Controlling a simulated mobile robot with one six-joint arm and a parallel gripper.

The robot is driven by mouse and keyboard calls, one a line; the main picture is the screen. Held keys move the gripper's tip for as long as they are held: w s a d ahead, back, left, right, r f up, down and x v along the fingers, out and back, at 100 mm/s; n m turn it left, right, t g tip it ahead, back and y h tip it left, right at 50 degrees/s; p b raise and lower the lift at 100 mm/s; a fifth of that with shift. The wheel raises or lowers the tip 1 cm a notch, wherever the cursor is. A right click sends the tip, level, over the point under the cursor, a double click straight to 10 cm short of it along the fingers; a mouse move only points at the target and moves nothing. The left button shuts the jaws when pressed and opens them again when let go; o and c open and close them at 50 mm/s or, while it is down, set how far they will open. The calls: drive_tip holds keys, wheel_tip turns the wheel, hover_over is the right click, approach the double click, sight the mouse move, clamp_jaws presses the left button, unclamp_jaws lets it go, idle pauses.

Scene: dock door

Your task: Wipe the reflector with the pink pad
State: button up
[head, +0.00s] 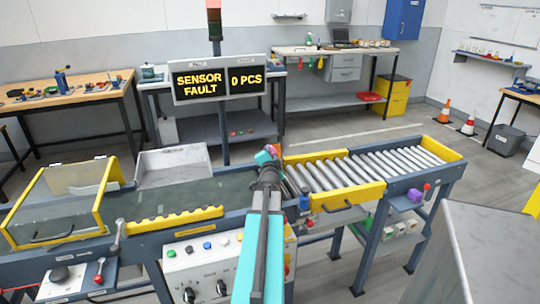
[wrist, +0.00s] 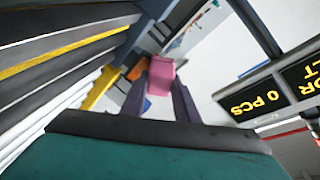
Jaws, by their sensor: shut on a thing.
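My gripper (head: 267,163) is over the conveyor, near where the dark belt meets the rollers. In the wrist view its two dark purple fingers (wrist: 159,95) are shut on the pink pad (wrist: 161,76), which sticks out beyond the fingertips.
A roller conveyor (head: 335,176) with yellow side rails runs right, and a dark belt (head: 185,200) runs left. A display (head: 218,82) reading "SENSOR FAULT" and "0 PCS" stands behind. A grey bin (head: 174,167) and a clear yellow-framed guard (head: 60,204) are at left.

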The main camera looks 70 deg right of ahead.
drive_tip(key=shift+s+d+f+b, duration=0.15)
drive_tip(key=shift+s+d+b, duration=0.7)
drive_tip(key=shift+b, duration=0.85)
drive_tip(key=shift+s+b, duration=0.3)
drive_tip(key=shift+d, duration=0.1)
drive_tip(key=shift+s+d+b, duration=0.25)
drive_tip(key=shift+s+b, duration=0.05)
drive_tip(key=shift+b, duration=0.4)
drive_tip(key=shift+s+d+b, duration=0.85)
drive_tip(key=shift+s+b, duration=0.1)
drive_tip(key=shift+b, duration=0.55)
drive_tip(key=shift+a, duration=0.1)
